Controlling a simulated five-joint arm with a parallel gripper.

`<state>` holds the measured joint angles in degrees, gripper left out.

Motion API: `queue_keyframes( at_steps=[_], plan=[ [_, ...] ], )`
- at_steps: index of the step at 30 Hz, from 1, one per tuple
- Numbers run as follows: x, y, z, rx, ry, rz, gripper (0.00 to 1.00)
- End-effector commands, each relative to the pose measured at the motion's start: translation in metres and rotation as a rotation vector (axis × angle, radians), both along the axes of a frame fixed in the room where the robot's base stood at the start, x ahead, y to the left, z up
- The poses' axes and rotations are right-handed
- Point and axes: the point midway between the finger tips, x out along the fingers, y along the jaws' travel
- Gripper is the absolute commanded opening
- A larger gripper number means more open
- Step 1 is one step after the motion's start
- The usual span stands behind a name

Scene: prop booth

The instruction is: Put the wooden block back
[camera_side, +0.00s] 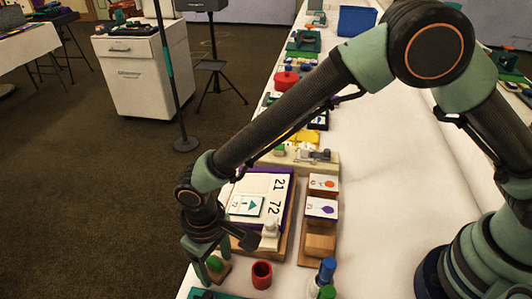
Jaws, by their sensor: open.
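A plain wooden block (320,243) sits in the lower end of a narrow wooden tray (306,261), below two picture-faced blocks, one with a purple picture (321,208) and one with an orange-red picture (323,184). My gripper (222,252) is open, low at the table's left edge, to the left of the tray and apart from the wooden block. A small green-topped piece on a brown base (219,273) is just below or between the fingers; I cannot tell which. Nothing is clearly held.
A purple-edged board with numbers and a card (277,208) lies left of the tray. A red cup (262,274) and a blue-and-green piece (327,271) stand near the front. More props line the table behind. The white table (400,190) is clear to the right.

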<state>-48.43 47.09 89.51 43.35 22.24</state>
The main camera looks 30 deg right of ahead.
Motion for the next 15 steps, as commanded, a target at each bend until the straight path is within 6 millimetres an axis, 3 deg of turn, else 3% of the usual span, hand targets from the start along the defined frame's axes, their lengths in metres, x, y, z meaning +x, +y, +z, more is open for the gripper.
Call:
queue_keyframes(
  at_steps=[15],
  plan=[
    [0.001,0.001,0.093,0.004,-0.003,0.000,0.67]
  ],
)
